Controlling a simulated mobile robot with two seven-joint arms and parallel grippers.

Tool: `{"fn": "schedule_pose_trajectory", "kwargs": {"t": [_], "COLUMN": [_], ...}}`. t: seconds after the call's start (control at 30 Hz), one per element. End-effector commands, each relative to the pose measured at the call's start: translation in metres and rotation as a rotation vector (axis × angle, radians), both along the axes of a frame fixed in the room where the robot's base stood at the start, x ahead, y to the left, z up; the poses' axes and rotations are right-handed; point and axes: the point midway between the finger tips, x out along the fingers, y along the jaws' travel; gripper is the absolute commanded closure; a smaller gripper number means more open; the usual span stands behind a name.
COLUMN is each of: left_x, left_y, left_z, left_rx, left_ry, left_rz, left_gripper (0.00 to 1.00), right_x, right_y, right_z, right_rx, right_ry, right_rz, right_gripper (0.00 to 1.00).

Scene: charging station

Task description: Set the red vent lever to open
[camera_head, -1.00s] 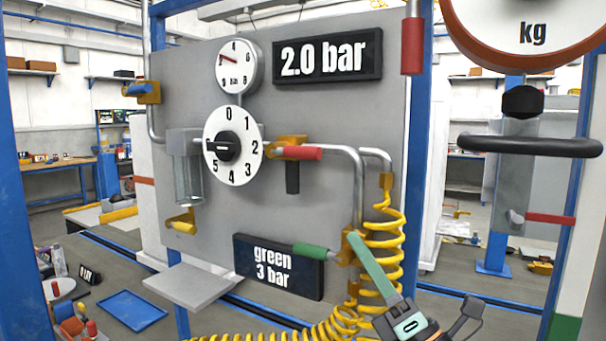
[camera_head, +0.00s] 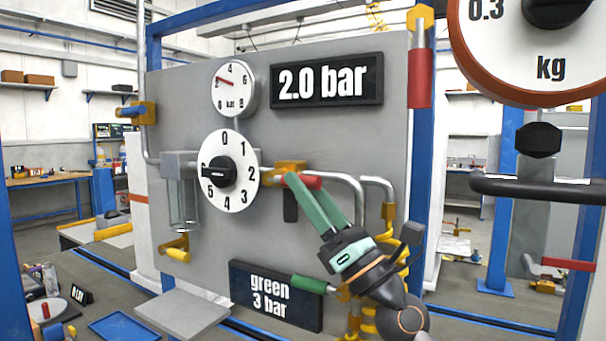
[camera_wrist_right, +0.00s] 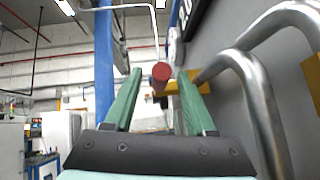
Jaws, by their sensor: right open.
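A red-handled lever (camera_head: 312,182) sits on a yellow valve (camera_head: 289,167) in the middle of the grey panel, its handle pointing right, roughly level. My right gripper (camera_head: 304,184), with green fingers, reaches up from the lower right and partly covers this handle. In the right wrist view the round red handle end (camera_wrist_right: 160,74) shows between the two open fingertips, with the yellow valve body (camera_wrist_right: 187,86) behind. I cannot tell whether a finger touches it. Another red handle (camera_head: 421,79) hangs down from a yellow valve at the panel's upper right. My left gripper is out of view.
Bent steel pipes (camera_head: 345,190) run close right of the lever. A green-handled lever (camera_head: 309,284) and a yellow coiled hose (camera_head: 388,250) are below. A kg scale (camera_head: 548,55) hangs right.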

Motion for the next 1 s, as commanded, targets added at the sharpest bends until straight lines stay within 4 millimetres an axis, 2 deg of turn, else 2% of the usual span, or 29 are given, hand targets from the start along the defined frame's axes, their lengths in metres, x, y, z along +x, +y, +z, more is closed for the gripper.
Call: {"fn": "schedule_pose_trajectory", "kwargs": {"t": [0.13,0.47,0.9,0.97,1.0], "left_x": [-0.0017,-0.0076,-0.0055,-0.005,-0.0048], "left_y": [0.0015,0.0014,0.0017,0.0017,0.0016], "left_z": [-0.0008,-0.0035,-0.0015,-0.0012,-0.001], "left_rx": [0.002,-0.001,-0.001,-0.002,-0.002], "left_ry": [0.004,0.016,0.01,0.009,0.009], "left_rz": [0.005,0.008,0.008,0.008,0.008], "left_gripper": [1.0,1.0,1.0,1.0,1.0], "right_x": [0.0061,0.0078,0.0078,0.0078,0.0078], "right_y": [0.007,0.0084,0.008,0.008,0.008], "right_z": [0.0085,0.0099,0.0098,0.0097,0.0096], "right_rx": [-0.001,-0.001,-0.001,-0.001,-0.001], "right_ry": [0.0,0.001,0.001,0.001,0.001], "right_rz": [0.001,0.0,0.0,0.0,0.0], "right_gripper": [0.44,0.44,0.94,1.0,1.0]}}
